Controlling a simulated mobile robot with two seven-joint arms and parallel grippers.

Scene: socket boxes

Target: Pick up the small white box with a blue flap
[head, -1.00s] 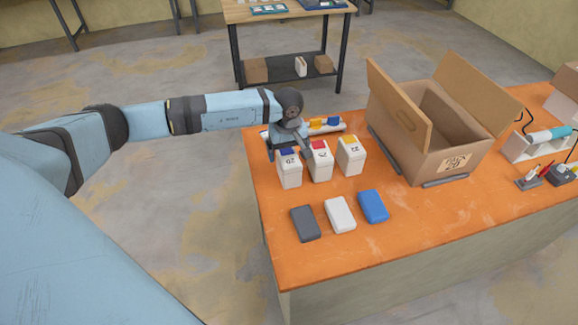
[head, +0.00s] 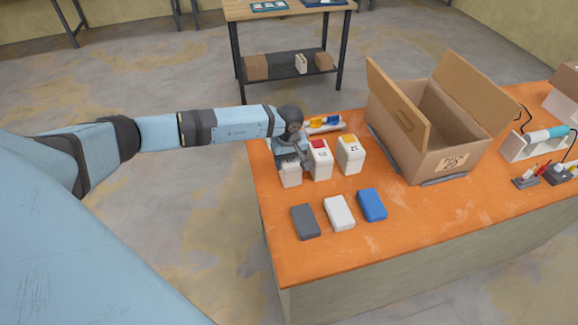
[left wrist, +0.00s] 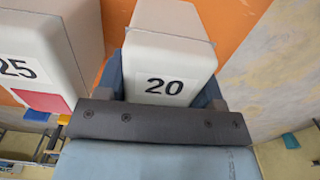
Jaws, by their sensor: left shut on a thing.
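The small white box (head: 291,179) is the leftmost of three on the orange table. Its front shows the number 20 in the left wrist view (left wrist: 167,50). My left gripper (head: 290,160) is over its top and hides the blue flap. The left wrist view shows its fingers (left wrist: 163,90) on both sides of the box, shut on it. The box appears to stand upright beside its neighbour; I cannot tell whether it touches the table. My right gripper is not in view.
A red-flapped white box (head: 321,160) stands close on the right, then a yellow-flapped one (head: 350,155). Grey (head: 305,222), white (head: 339,213) and blue (head: 372,205) blocks lie in front. An open cardboard box (head: 440,155) stands further right.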

